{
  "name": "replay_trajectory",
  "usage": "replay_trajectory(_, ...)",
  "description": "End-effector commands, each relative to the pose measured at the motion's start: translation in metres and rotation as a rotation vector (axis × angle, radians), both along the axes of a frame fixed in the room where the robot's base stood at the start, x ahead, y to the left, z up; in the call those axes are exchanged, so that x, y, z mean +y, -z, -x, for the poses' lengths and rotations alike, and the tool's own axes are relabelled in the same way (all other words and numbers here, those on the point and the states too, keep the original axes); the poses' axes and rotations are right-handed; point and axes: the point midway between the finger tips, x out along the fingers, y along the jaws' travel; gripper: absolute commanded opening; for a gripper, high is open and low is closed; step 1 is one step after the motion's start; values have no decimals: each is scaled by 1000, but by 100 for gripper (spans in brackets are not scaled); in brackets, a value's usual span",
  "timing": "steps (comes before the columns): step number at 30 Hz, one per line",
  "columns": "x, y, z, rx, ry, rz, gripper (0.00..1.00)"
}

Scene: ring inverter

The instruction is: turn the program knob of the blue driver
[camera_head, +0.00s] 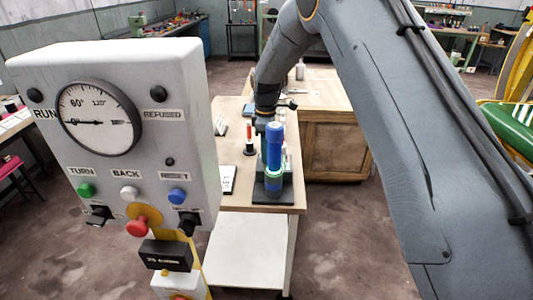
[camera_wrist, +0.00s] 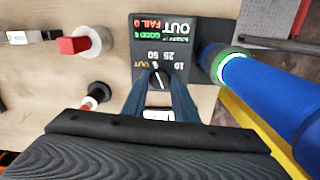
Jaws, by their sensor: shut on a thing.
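The blue driver (camera_wrist: 265,90) is a blue cylinder with a lit green-white ring, at the right of the wrist view. It stands upright on the table in the head view (camera_head: 274,150). A dark control box (camera_wrist: 180,60) beside it carries a dial marked OUT, 50, 25 and 10, with red FAIL and green GOOD lettering above. The small dark program knob (camera_wrist: 158,77) sits at the dial's middle. My gripper (camera_wrist: 159,88) is shut on the knob, its two fingers coming from below in the wrist view. The fingers partly hide the knob, so its exact setting is unclear.
A red-and-white part (camera_wrist: 88,43) lies left of the box, with a black-and-red piece (camera_wrist: 95,95) below it. The blue cylinder is close on the gripper's right. A grey panel (camera_head: 125,140) with a gauge and buttons stands left in the head view.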

Motion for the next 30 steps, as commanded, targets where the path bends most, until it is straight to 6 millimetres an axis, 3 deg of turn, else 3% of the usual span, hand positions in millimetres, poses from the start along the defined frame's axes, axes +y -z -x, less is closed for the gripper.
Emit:
replay_trajectory(20, 0, -1, 0, -1, 70, -1, 4)
replay_trajectory(21, 0, -1, 0, -1, 69, -1, 31)
replay_trajectory(23, 0, -1, 0, -1, 69, -1, 41)
replay_trajectory(30, 0, 0, 0, -1, 69, 0, 44)
